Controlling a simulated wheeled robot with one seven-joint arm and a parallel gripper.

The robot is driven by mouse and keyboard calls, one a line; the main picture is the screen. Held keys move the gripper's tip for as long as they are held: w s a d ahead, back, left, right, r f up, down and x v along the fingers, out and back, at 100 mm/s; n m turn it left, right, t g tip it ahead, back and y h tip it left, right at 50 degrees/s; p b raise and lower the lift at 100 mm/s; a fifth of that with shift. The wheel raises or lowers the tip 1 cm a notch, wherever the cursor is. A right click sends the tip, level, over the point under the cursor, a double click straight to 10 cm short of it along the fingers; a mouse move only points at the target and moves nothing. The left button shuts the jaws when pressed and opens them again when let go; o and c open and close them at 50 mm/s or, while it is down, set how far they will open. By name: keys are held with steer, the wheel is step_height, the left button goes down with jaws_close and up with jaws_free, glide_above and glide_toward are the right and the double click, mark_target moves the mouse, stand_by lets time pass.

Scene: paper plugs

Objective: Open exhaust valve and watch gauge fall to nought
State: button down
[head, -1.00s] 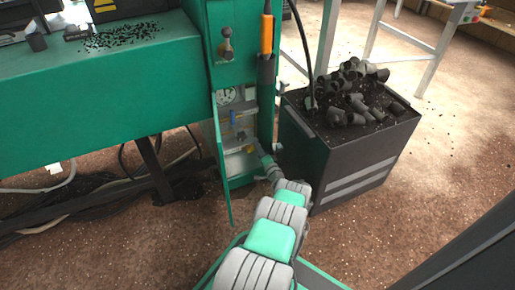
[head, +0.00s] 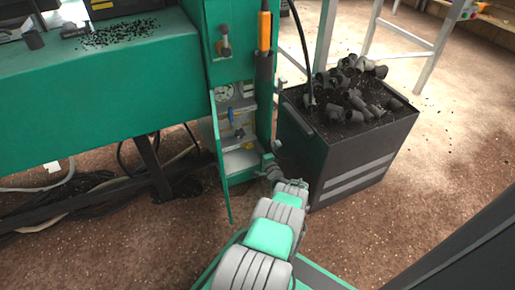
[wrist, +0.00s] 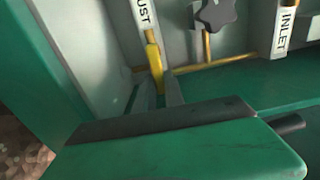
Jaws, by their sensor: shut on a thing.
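In the wrist view, a yellow lever (wrist: 154,62) stands nearly upright below a white label ending in "UST" (wrist: 145,20). My gripper (wrist: 158,92) has its two grey fingers on either side of this lever and is shut on it. In the head view, my gripper (head: 269,163) is at the lower right of the open green cabinet (head: 242,72), and the lever is hidden there. The round white gauge (head: 224,92) is inside the cabinet, partly covered by fittings; its needle is too small to read.
A dark star knob (wrist: 216,14) and a label "INLET" (wrist: 287,22) are right of the lever. A blue handle (head: 231,115) is below the gauge. A dark bin (head: 318,165) of grey fittings stands close right of my gripper. Cables (head: 75,205) lie on the floor at left.

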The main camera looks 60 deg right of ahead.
steer(key=shift+f, duration=0.1)
steer(key=c, duration=1.4)
jaws_free()
steer(key=shift+c, duration=0.2)
steer(key=p+v, duration=0.3)
steer(key=v, duration=0.5)
steer(key=shift+w, duration=0.1)
